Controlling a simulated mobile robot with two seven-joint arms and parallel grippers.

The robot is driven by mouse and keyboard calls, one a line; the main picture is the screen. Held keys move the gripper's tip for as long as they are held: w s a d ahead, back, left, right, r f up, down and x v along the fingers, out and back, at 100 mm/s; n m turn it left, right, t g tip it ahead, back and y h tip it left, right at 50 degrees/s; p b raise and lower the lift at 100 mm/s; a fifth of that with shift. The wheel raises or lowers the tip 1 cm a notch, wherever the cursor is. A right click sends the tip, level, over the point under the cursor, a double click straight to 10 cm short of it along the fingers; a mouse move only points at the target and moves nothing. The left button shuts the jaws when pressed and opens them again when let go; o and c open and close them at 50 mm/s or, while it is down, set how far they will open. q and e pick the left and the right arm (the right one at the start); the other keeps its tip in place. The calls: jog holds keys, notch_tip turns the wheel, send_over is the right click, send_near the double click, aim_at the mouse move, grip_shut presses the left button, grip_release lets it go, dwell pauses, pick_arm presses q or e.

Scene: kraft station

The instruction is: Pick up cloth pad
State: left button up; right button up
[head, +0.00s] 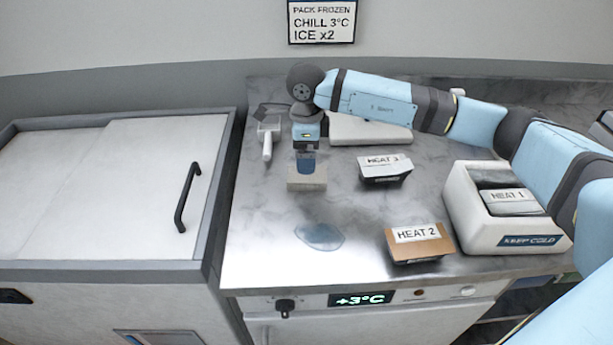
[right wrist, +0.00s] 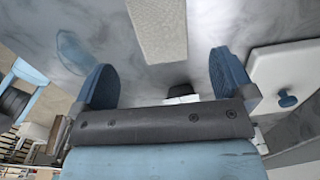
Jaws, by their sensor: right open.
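The cloth pad (head: 306,180) is a pale beige block lying on the marble-like counter in the head view, left of the middle row of packs. In the right wrist view the pad (right wrist: 158,28) shows at the top, beyond the fingertips. My right gripper (head: 306,165) points down right at the pad, its fingers overlapping the pad's far side in the head view. In the right wrist view the right gripper (right wrist: 163,75) has its two blue fingers wide apart with nothing between them. Whether it touches the pad cannot be told. My left gripper is not in view.
A wet patch (head: 320,236) lies in front of the pad. A white-handled tool (head: 268,140) lies left of the gripper.

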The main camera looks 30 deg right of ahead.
jog(key=shift+w+d+f, duration=0.1)
jog(key=shift+f, duration=3.45)
jog(key=c, duration=1)
jog(key=shift+r, duration=0.1)
notch_tip(320, 180, up, 20)
jog(key=shift+f, duration=0.1)
jog(key=shift+o, duration=0.8)
jog(key=shift+c, duration=0.5)
